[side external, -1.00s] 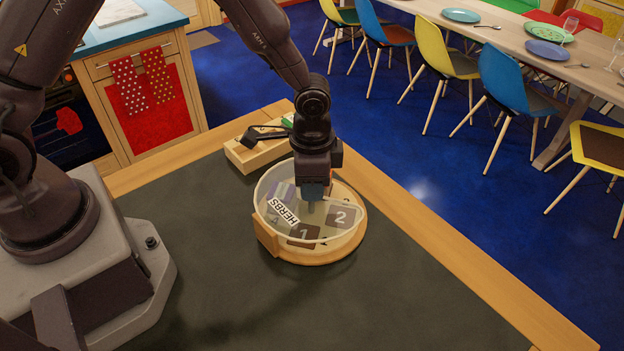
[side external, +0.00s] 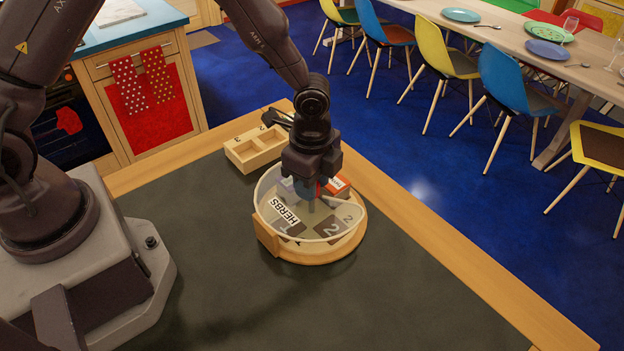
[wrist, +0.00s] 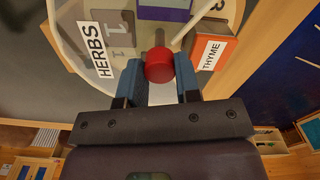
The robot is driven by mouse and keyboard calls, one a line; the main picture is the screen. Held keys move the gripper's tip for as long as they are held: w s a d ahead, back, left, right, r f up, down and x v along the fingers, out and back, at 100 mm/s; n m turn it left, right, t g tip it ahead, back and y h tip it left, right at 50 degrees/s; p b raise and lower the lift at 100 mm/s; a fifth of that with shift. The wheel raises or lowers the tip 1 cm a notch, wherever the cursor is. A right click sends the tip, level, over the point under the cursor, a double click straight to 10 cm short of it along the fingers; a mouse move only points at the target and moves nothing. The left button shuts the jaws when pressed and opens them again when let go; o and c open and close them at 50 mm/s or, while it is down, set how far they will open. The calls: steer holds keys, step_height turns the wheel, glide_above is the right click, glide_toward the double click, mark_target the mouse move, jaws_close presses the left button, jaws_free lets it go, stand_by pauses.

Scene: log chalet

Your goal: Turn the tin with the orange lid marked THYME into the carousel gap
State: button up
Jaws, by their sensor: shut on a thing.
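The round carousel (side external: 318,256) has a wooden base and a clear cover with a HERBS label (side external: 284,213). My gripper (side external: 313,198) points down over its middle. In the wrist view, my gripper (wrist: 160,85) is shut on the red knob (wrist: 159,65). The THYME tin (wrist: 209,52), with an orange lid and white label, stands right of the knob there. It also shows behind and right of my gripper in the side view (side external: 338,184). A pale edge of the cover (wrist: 193,25) runs between knob and tin; I cannot tell the gap's full outline.
A wooden box (side external: 257,151) with numbered, empty-looking compartments stands behind the carousel, partly hidden by my wrist. Numbered dark plates, including 2 (side external: 330,230), show under the cover. The dark worktop (side external: 400,300) is clear in front and to the right.

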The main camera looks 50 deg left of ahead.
stand_by(0.4)
steer(key=o, duration=0.9)
step_height(320, 180, up, 13)
steer(key=s+a+r+n+t, duration=0.2)
steer(key=s+a+r+n, duration=0.1)
steer(key=s+r+n, duration=0.1)
steer(key=s+a+r+n+t, duration=0.1)
steer(key=s+a+r+n, duration=0.2)
steer(key=s+r+n, duration=0.2)
steer(key=s+a+r+n+t, duration=0.2)
steer(key=s+r+n, duration=0.3)
steer(key=s, duration=0.3)
steer(key=shift+s+a+r+t, duration=0.1)
steer(key=shift+a+r+t, duration=0.05)
steer(key=shift+a, duration=0.25)
steer(key=shift+s+a+r+t, duration=0.1)
steer(key=shift+a+r+t, duration=0.05)
steer(key=shift+a, duration=0.25)
